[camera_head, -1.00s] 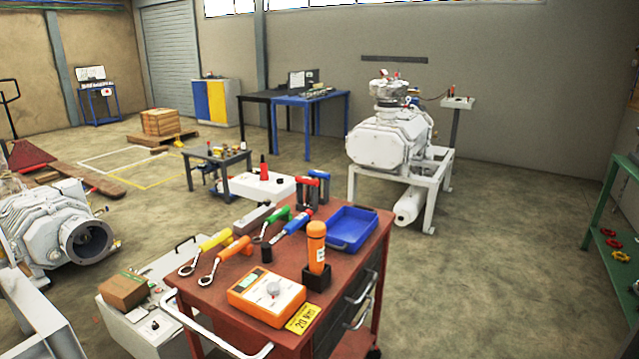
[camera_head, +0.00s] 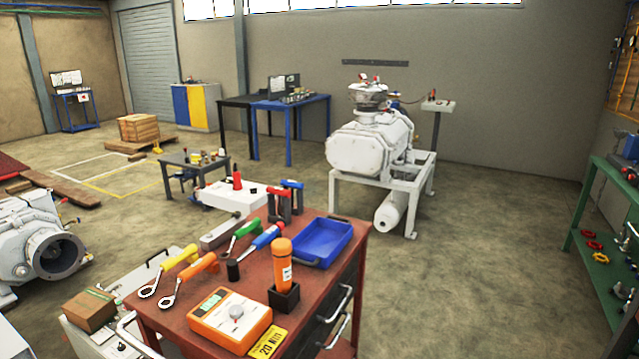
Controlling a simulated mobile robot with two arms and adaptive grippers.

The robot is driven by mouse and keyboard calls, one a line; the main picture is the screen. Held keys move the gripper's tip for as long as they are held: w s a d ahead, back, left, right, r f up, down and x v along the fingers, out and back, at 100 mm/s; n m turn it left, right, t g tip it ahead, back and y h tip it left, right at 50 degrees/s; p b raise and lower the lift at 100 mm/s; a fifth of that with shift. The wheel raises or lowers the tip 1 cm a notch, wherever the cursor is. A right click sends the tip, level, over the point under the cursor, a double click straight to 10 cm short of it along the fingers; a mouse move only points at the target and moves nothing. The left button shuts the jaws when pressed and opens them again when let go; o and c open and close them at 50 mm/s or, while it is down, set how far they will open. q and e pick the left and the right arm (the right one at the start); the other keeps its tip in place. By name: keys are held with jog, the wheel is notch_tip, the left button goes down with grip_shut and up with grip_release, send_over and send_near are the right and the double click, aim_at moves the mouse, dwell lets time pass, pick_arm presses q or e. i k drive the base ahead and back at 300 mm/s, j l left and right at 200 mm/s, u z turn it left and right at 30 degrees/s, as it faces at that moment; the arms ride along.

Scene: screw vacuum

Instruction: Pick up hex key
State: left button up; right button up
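No hex key can be made out for certain on the red tool trolley (camera_head: 190,339). On its top lie a yellow-handled wrench (camera_head: 171,271), an orange-handled wrench (camera_head: 190,278), a green-handled tool (camera_head: 243,232) and a blue-handled tool (camera_head: 262,240). Red- and blue-topped upright tools (camera_head: 286,199) stand at its back edge, too small to identify. An orange cylinder (camera_head: 281,263) stands in a black holder (camera_head: 284,298). A blue tray (camera_head: 322,242) lies at the right, and an orange meter (camera_head: 229,316) at the front. Neither of my grippers is in view.
A white pump on a frame (camera_head: 369,148) stands behind the trolley. A green shelf (camera_head: 600,261) with red and yellow valve wheels is at the right. A cardboard box (camera_head: 89,309) sits on a white cabinet at left. Floor between trolley and shelf is clear.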

aim_at(293, 185)
jog(key=i+l+z, duration=0.35)
jog(key=i, duration=0.15)
jog(key=i+l+z, duration=0.35)
jog(key=i, duration=0.2)
jog(key=i+z, duration=0.35)
jog(key=i, duration=0.2)
jog(key=i+l+u, duration=0.1)
jog(key=i+u, duration=0.35)
jog(key=i+l+u, duration=0.2)
jog(key=i+u, duration=0.3)
jog(key=i+l+u, duration=0.25)
jog(key=u, duration=0.2)
jog(key=l, duration=0.1)
